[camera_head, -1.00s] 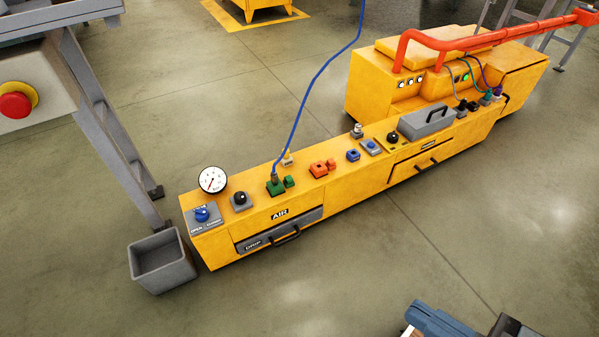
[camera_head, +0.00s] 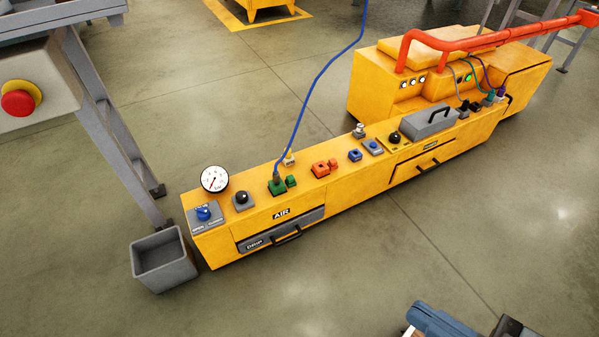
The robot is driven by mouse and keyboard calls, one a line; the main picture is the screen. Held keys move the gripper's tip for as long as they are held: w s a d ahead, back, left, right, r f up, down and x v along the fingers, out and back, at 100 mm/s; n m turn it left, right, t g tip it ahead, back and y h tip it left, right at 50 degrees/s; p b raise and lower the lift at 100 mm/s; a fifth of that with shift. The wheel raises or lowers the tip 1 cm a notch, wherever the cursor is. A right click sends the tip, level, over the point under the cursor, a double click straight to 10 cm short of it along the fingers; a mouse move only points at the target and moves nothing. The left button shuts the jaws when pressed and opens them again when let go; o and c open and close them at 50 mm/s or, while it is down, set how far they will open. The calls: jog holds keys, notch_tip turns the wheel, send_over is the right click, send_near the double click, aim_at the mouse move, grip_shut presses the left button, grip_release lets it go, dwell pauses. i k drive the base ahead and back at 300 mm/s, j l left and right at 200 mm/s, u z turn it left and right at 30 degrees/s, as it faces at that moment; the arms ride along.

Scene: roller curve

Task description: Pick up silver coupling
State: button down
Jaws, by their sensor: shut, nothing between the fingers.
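A small silver fitting (camera_head: 359,130), which looks like the silver coupling, stands upright at the back edge of the long yellow bench (camera_head: 345,195). It is small in the picture, so its fine shape is hard to tell. Part of my own arm shows at the bottom right corner, apart from the bench and on the near side of it. The fingers of my gripper do not show.
A grey bin (camera_head: 164,262) stands at the left end. The floor in front is clear.

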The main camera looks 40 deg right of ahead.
aim_at(276, 178)
jog(key=i+j, duration=0.25)
jog(key=i, duration=0.25)
jog(key=i+j, duration=0.25)
jog(key=i, duration=0.3)
jog(key=i+j+z, duration=0.1)
jog(key=i, duration=0.4)
jog(key=j, duration=0.1)
